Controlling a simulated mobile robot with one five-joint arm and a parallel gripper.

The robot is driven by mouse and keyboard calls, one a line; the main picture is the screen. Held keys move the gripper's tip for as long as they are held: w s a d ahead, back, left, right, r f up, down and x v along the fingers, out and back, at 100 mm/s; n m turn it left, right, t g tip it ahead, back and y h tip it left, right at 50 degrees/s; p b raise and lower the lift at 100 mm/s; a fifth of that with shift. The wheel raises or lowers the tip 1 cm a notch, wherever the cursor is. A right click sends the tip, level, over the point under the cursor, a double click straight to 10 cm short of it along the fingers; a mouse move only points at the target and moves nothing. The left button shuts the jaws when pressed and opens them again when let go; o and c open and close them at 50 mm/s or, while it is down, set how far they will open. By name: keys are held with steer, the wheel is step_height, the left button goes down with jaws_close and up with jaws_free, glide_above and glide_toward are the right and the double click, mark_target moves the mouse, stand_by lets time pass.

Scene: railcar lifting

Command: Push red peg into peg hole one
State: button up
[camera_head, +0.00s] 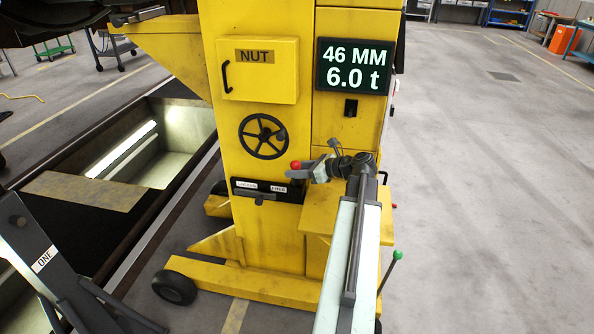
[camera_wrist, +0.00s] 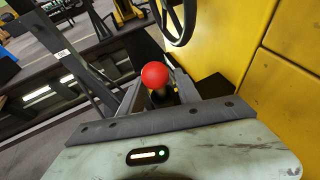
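The red peg (camera_wrist: 155,75) shows in the wrist view as a round red knob on a short dark shaft. My gripper (camera_wrist: 159,90) has one finger on each side of the shaft and appears shut on it, though the exact contact is partly hidden by the knob. In the head view the red peg (camera_head: 295,165) stands knob up at the tips of my gripper (camera_head: 301,173), in front of the yellow machine (camera_head: 225,200). A black panel (camera_head: 265,189) with two small labels is just left of and below it.
A black handwheel (camera_head: 262,137) sits just above my gripper. A NUT door (camera_head: 259,70) and a display (camera_head: 353,66) reading 46 MM, 6.0 t are higher. A green-knobbed lever (camera_head: 397,255) is at right. A floor pit (camera_head: 150,150) lies left; the right floor is open.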

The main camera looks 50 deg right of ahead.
steer(key=p+v, duration=0.3)
steer(key=v, duration=0.4)
steer(key=shift+s, duration=0.35)
steer(key=shift+d+r, duration=0.1)
steer(key=shift+d, duration=0.05)
stand_by(0.3)
